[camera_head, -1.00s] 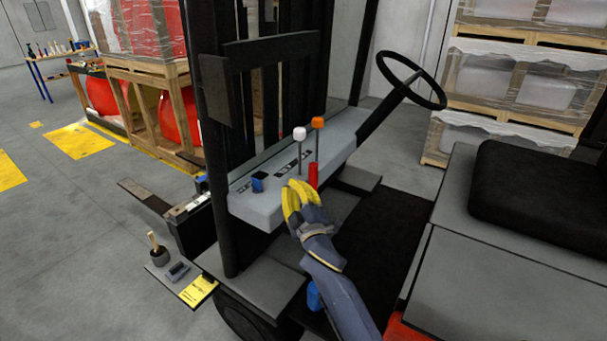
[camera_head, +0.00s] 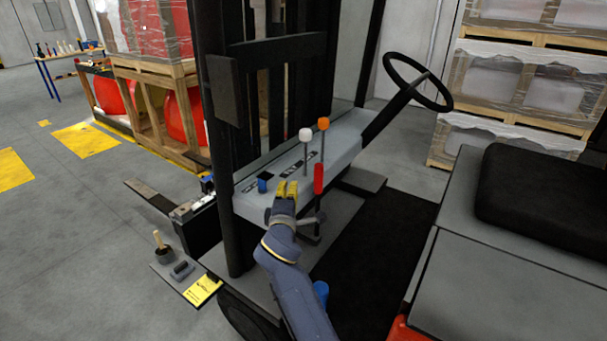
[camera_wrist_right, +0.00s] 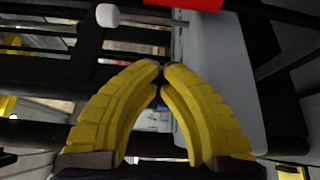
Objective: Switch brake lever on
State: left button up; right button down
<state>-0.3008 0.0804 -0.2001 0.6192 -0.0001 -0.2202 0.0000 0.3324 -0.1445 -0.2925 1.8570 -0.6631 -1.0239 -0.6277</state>
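The red-handled lever (camera_head: 318,179), which I take to be the brake lever, stands upright at the right front side of the grey console (camera_head: 262,205). Its dark shaft runs down to a dark bracket. My right gripper (camera_head: 287,187) is just left of the red handle, apart from it, at the console's front edge. In the right wrist view the yellow fingertips (camera_wrist_right: 163,68) meet or nearly meet with nothing between them. Part of the red handle (camera_wrist_right: 185,3) shows at the top edge of that view, beyond the fingertips. My left gripper is not in view.
A white-knobbed lever (camera_head: 306,135) and an orange-knobbed lever (camera_head: 323,124) rise from the console, with a blue knob (camera_head: 263,184) to their left. The steering wheel (camera_head: 418,82) is behind right. The black seat (camera_head: 540,195) is at the right.

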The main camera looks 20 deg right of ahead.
jog(key=x, duration=0.9)
jog(key=shift+w+d, duration=0.1)
jog(key=shift+w, duration=0.2)
jog(key=shift+w+d+f, duration=0.1)
jog(key=shift+d, duration=0.15)
jog(key=shift+s+d, duration=1.2)
jog(key=shift+d, duration=0.15)
